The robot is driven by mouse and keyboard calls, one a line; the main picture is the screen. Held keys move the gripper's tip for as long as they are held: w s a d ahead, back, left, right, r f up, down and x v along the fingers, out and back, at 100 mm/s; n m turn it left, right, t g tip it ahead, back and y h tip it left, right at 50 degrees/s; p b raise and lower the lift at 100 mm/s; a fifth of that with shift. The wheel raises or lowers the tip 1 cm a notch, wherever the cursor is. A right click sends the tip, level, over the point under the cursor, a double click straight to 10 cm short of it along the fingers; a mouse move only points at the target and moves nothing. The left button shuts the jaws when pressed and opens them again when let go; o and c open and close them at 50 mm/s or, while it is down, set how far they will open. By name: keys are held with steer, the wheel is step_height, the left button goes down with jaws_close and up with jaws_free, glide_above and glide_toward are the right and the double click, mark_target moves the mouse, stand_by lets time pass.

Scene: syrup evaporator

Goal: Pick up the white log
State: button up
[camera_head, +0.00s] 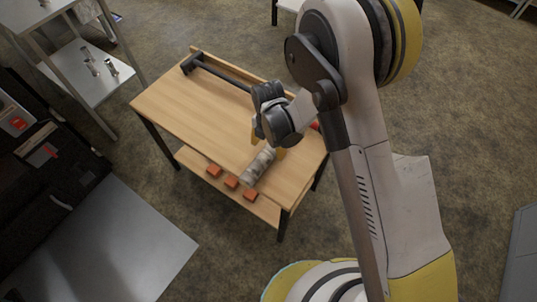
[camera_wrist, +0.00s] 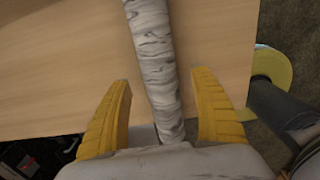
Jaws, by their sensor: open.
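The white log (camera_head: 258,166) has pale bark with dark markings and lies on the wooden table (camera_head: 190,108) near its front edge. In the wrist view the log (camera_wrist: 153,60) runs from the top edge down between my two yellow fingers. My gripper (camera_wrist: 163,110) is open, with one finger on each side of the log and a gap to both. In the head view my gripper (camera_head: 268,136) is over the table at the log's far end, and my wrist partly hides it. Whether the log touches my palm cannot be told.
A dark long-handled tool (camera_head: 225,76) lies along the table's back. A red object (camera_head: 315,126) shows partly behind my gripper. Several orange blocks (camera_head: 231,182) sit on the lower shelf. A metal rack (camera_head: 85,70) stands at left. The table's left part is clear.

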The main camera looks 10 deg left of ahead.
mark_target(268, 149)
step_height(268, 149, down, 4)
steer(key=shift+f+b, duration=0.1)
steer(key=shift+b, duration=0.8)
steer(key=shift+r, duration=0.2)
steer(key=c, duration=1.6)
steer(key=shift+o, duration=0.2)
